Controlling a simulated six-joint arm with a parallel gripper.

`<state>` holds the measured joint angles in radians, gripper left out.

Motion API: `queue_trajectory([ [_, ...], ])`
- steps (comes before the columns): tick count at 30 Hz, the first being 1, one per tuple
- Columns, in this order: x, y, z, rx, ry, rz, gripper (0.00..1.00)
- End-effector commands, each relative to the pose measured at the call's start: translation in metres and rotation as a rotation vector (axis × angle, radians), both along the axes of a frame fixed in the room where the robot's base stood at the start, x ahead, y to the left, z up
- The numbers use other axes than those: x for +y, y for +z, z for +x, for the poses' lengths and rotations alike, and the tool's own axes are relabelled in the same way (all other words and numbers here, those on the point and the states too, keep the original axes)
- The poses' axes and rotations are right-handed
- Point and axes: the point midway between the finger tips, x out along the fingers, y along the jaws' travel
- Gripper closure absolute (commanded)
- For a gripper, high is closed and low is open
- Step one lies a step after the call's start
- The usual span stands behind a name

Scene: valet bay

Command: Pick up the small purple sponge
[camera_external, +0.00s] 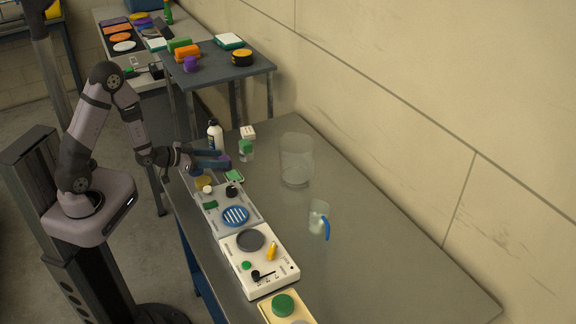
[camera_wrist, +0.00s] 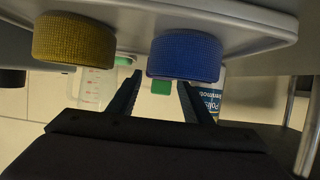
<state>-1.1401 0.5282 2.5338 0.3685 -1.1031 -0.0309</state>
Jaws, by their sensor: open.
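My gripper (camera_external: 218,159) is open, low over the far end of the tray row, its blue fingers pointing right. A small purple thing (camera_external: 223,160), probably the purple sponge, shows at the fingertips; I cannot tell whether it is between or beyond them. In the wrist view, which looks upside down, the gripper (camera_wrist: 158,82) has nothing clearly between its fingers. A round blue to violet sponge (camera_wrist: 184,58) overlaps the fingertip area and may hide things behind it. A round yellow sponge (camera_wrist: 74,42) sits beside it; it also shows in the external view (camera_external: 203,182).
A white bottle (camera_external: 215,136) and a green-lidded jar (camera_external: 246,150) stand just past the gripper. A clear container (camera_external: 296,162) and a blue-handled jug (camera_external: 319,217) stand farther right. The bench (camera_external: 390,265) is clear at right. Another purple item (camera_external: 192,64) lies on the back table.

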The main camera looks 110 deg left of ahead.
Motion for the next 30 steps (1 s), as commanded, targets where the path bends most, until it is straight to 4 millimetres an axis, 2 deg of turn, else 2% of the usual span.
queue_trajectory([
  [1, 0.002, -0.005, 0.003, -0.002, -0.001, 0.004, 0.55],
  [15, 0.022, -0.012, 0.023, -0.001, 0.000, -0.001, 0.55],
  [26, 0.025, -0.014, 0.026, 0.000, 0.001, 0.000, 0.55],
  [29, 0.025, -0.014, 0.026, 0.000, 0.001, 0.000, 0.74],
  [30, 0.025, -0.014, 0.025, 0.000, 0.001, 0.000, 0.83],
])
